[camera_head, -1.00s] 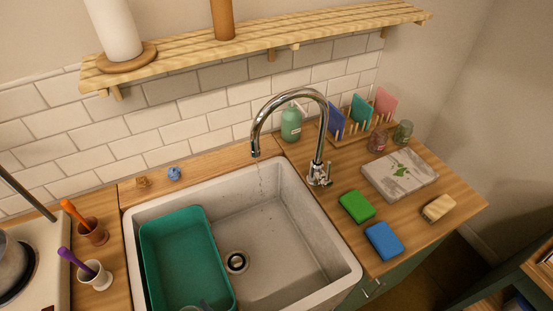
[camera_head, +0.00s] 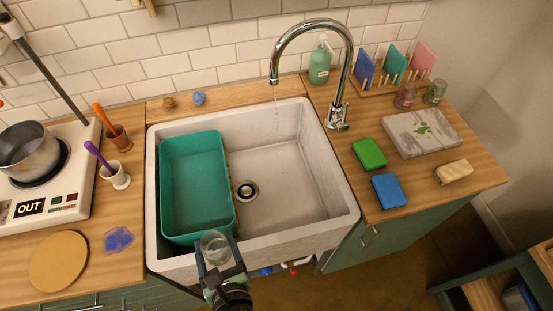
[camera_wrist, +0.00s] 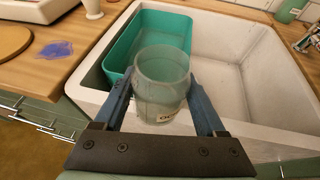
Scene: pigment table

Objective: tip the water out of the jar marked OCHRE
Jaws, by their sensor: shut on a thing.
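My gripper (camera_head: 219,266) is shut on a clear glass jar (camera_head: 215,246) at the sink's front rim, by the near end of the teal tub (camera_head: 171,238). In the wrist view the jar (camera_wrist: 160,85) sits between my two blue fingers and looks roughly upright, mouth up. I cannot tell how much water is inside. The white sink (camera_head: 295,210) is just beyond the jar, with its drain (camera_head: 246,191) right of the tub.
The tap (camera_head: 337,100) lets a thin stream fall into the sink. Green (camera_head: 369,154) and blue (camera_head: 389,190) sponges lie on the right counter. A hotplate (camera_head: 75,180) with a pot (camera_head: 28,150) stands left. The sink's right half is empty.

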